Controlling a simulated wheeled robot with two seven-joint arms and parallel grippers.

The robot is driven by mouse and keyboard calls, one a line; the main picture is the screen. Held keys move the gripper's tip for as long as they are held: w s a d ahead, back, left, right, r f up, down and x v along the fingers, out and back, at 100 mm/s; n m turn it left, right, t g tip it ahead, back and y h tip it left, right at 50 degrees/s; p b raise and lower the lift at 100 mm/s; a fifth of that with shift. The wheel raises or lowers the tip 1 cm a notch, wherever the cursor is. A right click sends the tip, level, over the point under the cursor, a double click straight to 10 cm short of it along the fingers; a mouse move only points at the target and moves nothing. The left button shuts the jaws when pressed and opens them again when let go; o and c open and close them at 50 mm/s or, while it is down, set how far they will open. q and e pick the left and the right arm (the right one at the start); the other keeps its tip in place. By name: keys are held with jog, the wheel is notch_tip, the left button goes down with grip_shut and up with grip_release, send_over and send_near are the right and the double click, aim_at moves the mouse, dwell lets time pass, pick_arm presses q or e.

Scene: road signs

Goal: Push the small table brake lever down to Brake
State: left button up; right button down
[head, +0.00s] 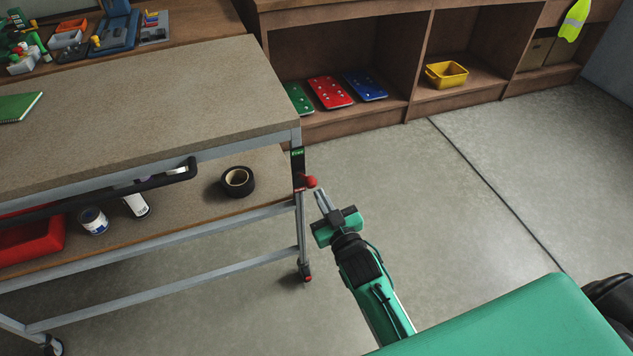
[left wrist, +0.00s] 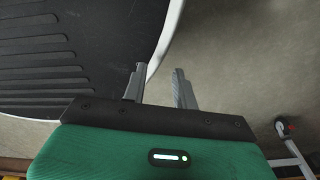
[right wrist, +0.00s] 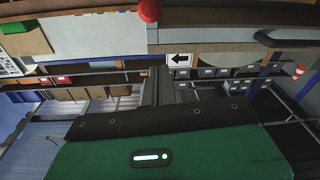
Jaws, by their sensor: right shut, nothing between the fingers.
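The small table (head: 170,95) stands at the left on a metal frame with wheels. At its near right corner post is a dark plate with a green label (head: 297,153), which seems to read Free. The brake lever's red knob (head: 311,182) sticks out beside the lower part of this plate. My right gripper (head: 321,198) is shut and empty, just below and right of the knob. In the right wrist view the red knob (right wrist: 149,10) shows at the top, beyond the shut fingers (right wrist: 160,77). My left gripper (left wrist: 158,72) is open and empty.
A roll of black tape (head: 237,181), cans and a red bin (head: 32,240) are on the lower shelf. A black handle (head: 150,184) runs along the table's front. Shelving with a yellow bin (head: 446,75) stands behind. The floor right of the table is clear.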

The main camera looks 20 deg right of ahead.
aim_at(311, 185)
jog(key=shift+d+r, duration=0.15)
jog(key=shift+r, duration=0.2)
